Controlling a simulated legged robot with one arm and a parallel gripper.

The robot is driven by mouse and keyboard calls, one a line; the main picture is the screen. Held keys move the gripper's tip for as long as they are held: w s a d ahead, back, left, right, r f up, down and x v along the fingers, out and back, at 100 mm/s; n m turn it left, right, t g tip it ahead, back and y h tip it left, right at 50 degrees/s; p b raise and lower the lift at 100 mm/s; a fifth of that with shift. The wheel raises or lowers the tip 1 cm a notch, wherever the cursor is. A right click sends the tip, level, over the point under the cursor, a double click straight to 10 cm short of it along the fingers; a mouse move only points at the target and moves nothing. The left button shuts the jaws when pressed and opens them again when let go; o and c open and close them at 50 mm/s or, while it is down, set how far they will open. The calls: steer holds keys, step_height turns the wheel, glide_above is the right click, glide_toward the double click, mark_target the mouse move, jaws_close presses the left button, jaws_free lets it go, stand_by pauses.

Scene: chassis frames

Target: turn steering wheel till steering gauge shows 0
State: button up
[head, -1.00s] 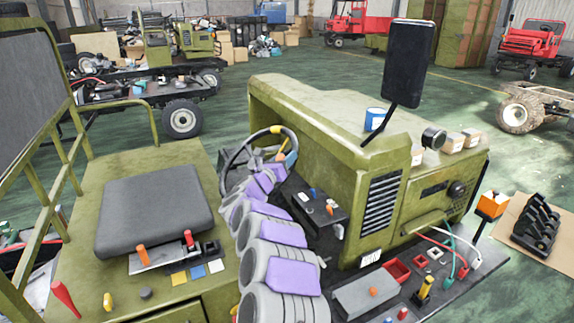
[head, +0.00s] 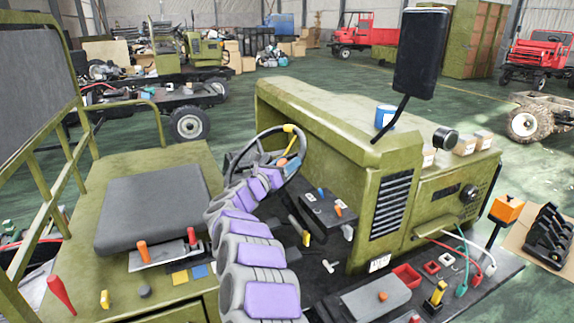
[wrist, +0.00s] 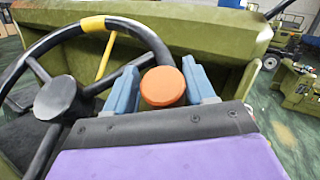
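The black steering wheel (head: 229,170) stands in front of the seat and has a yellow band at its top. In the wrist view its hub (wrist: 57,97) and spokes fill the left, with the yellow band (wrist: 93,24) at upper left. A round orange knob (wrist: 163,88) sits at the wheel's right side. My gripper (wrist: 162,82) has a blue finger on each side of this knob, with no clear gap. In the head view my gripper (head: 284,166) is at the wheel's right side, and my arm hides part of the wheel. I cannot make out a steering gauge.
The grey seat (head: 152,208) is left of my arm. A black box with small levers (head: 330,210) is right of the wheel. A black mirror (head: 421,52) rises above the green hood (head: 320,105). A grey box (head: 375,300) and small parts lie at front right.

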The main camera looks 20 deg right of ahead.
steer(key=shift+o, duration=0.6)
steer(key=shift+s+r, duration=0.1)
steer(key=shift+r, duration=0.05)
steer(key=v, duration=1.7)
steer(key=shift+a+f+b, duration=0.25)
steer(key=shift+b, duration=0.1)
